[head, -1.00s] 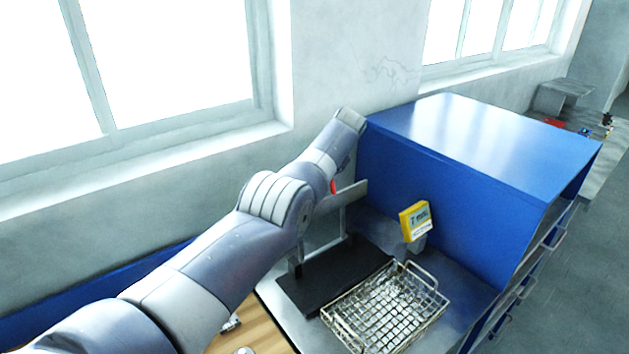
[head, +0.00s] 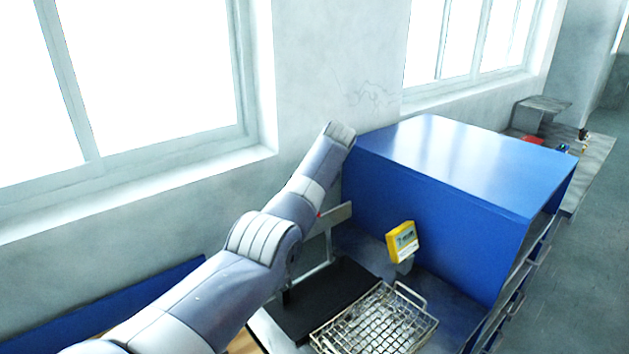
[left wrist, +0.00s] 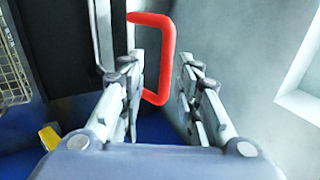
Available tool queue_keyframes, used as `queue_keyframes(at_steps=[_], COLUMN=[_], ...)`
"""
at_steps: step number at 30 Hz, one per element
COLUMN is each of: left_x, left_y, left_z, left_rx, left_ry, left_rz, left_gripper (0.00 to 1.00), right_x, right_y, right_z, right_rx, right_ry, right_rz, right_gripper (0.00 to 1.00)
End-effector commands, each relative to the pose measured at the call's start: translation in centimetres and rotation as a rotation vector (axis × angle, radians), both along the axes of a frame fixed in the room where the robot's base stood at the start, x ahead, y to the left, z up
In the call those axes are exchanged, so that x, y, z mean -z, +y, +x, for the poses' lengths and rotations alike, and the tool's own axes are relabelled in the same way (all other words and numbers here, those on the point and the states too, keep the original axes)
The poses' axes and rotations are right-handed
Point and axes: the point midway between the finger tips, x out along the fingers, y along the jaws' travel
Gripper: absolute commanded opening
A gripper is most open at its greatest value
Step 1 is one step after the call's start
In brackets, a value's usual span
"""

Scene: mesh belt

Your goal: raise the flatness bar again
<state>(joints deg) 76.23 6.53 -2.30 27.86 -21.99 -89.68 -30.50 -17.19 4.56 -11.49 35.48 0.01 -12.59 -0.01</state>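The flatness bar is a pale grey bar (head: 340,213) on a grey frame over a black plate (head: 322,300) in the head view. A red D-shaped handle (left wrist: 170,55) shows in the left wrist view; only a speck of red shows beside my arm in the head view. My left gripper (left wrist: 168,125) is open, with one finger on each side of the handle's long side. The left finger overlaps part of the handle; I see a gap on the right, and contact on the left cannot be told. In the head view my left arm hides the gripper. My right gripper is not in view.
A wall with windows (head: 150,75) is close behind my left arm.

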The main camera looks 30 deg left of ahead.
Motion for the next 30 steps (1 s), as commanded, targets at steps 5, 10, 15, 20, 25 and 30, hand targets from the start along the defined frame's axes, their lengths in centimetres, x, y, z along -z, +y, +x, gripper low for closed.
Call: queue_keyframes(at_steps=[5,10,15,20,25,30], left_x=[-3.7,-6.3,-7.7,-8.0,-8.0,-7.9], left_y=[-1.8,-3.2,-3.9,-4.0,-4.0,-4.0], left_z=[-0.6,-1.2,-1.5,-1.6,-1.6,-1.6], left_rx=[0.002,0.003,0.002,0.002,0.002,0.002], left_ry=[-0.009,-0.008,-0.006,-0.006,-0.006,-0.006], left_rz=[0.002,0.001,0.003,0.003,0.003,0.003], left_gripper=[0.30,0.30,0.30,0.30,0.30,0.30], right_x=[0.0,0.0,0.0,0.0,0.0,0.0], right_y=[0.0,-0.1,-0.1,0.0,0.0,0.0], right_z=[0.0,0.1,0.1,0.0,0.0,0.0], right_rx=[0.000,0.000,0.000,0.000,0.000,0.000], right_ry=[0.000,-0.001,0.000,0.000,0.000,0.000], right_rz=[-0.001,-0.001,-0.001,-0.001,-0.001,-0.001], right_gripper=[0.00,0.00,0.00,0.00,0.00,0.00])
